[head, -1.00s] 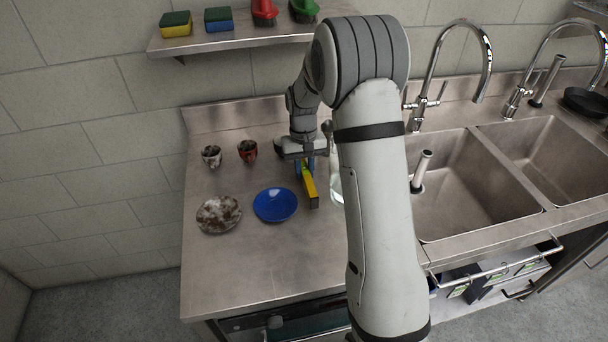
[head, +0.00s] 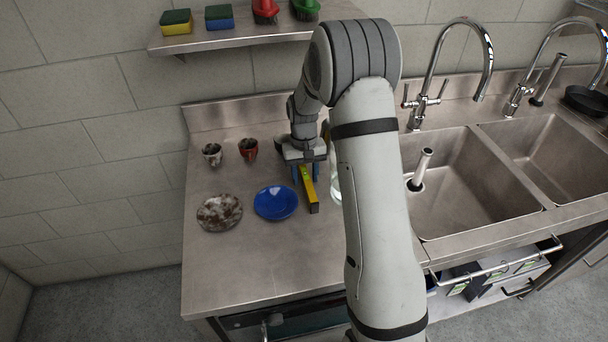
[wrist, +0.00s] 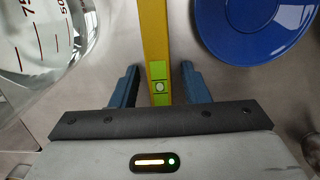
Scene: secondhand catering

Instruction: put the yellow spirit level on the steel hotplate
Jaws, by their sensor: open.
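The yellow spirit level (head: 309,190) lies on the steel counter, just right of the blue plate. In the wrist view the level (wrist: 155,50) runs between the two blue fingers of my gripper (wrist: 157,85), with a gap on each side. My gripper (head: 306,173) is open over the far end of the level and is not closed on it. I cannot make out a steel hotplate for certain in these views.
The blue plate (head: 276,203) lies close left of the level, and a mottled plate (head: 219,213) farther left. A clear measuring jug (wrist: 45,35) is close on the other side. The counter front (head: 250,265) is clear.

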